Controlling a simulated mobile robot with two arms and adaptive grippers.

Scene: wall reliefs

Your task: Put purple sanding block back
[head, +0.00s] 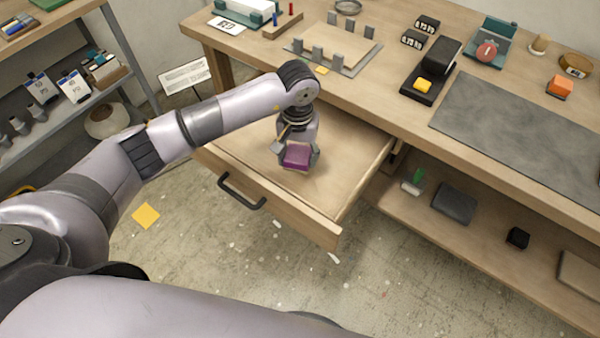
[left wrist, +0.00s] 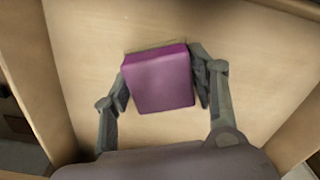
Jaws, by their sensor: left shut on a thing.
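The purple sanding block (head: 297,156) is between the fingers of my left gripper (head: 298,152), inside the outline of the open drawer (head: 340,165). In the left wrist view the purple block (left wrist: 160,80) sits between the two fingers of my left gripper (left wrist: 163,85), over the drawer's bare wooden floor (left wrist: 90,30). The left gripper is shut on the block. I cannot tell whether the block touches the drawer floor. My right gripper is not in view.
The drawer is pulled out, with a black handle (head: 242,190) on its front. Above it the workbench holds a clamp board (head: 335,45), a black tool (head: 432,68) and a grey mat (head: 520,135). A lower shelf (head: 470,225) holds several items. A rack (head: 60,80) stands left.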

